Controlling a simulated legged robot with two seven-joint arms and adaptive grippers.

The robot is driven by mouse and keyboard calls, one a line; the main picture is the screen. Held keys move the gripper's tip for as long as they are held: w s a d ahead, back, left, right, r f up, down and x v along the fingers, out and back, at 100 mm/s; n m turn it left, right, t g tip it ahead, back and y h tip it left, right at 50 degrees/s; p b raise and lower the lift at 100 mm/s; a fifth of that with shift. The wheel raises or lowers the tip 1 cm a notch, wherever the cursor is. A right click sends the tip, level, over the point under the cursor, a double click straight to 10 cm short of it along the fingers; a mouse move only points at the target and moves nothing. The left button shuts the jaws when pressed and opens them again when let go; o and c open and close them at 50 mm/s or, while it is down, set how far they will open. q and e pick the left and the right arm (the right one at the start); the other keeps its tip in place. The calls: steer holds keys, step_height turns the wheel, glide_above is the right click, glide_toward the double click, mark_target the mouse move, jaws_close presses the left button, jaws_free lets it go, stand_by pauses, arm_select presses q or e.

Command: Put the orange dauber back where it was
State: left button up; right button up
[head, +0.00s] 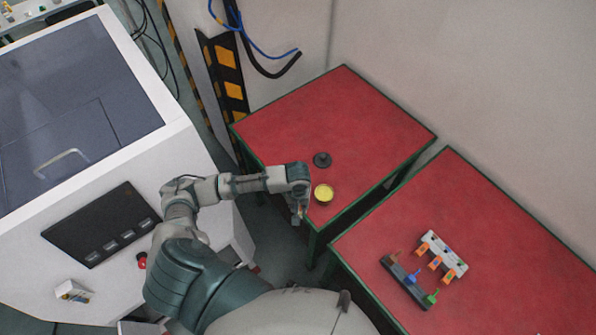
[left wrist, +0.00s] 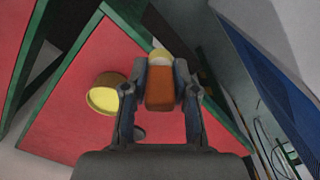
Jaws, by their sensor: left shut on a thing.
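In the left wrist view my left gripper (left wrist: 160,78) is shut on the orange dauber (left wrist: 160,90), which has a cream-coloured end. The dauber is clear of the tabletop. The jar also shows in the left wrist view (left wrist: 104,98), left of the fingers. A dark round lid (head: 321,159) lies behind the jar and is partly hidden by a finger in the wrist view. My right gripper is out of view.
A dark rack (head: 405,283) with coloured pieces and a white rack (head: 443,257) with orange pieces stand on the front red table (head: 500,270). A narrow gap separates the tables. A white machine (head: 205,190) stands at left. Cables (head: 262,55) hang near the back wall.

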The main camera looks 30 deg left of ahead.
arm_select(q)
steer(key=w+a, duration=0.2)
steer(key=w, duration=0.1)
steer(key=w+a+f, duration=0.1)
steer(key=w+a, duration=0.2)
steer(key=w, duration=0.1)
steer(key=w+a, duration=0.2)
steer(key=w, duration=0.2)
steer(key=shift+w+a+f, duration=0.2)
steer(key=shift+w+a, duration=0.05)
steer(key=shift+a, duration=0.15)
steer(key=f, duration=0.3)
steer(key=shift+a+f, duration=0.15)
steer(key=shift+a, duration=0.15)
steer(key=shift+a+f, duration=0.1)
steer(key=shift+f, duration=0.05)
jaws_close()
steer(key=o, duration=0.7)
jaws_free()
steer(key=shift+o, duration=1.2)
steer(key=shift+w, duration=0.1)
step_height(320, 180, up, 12)
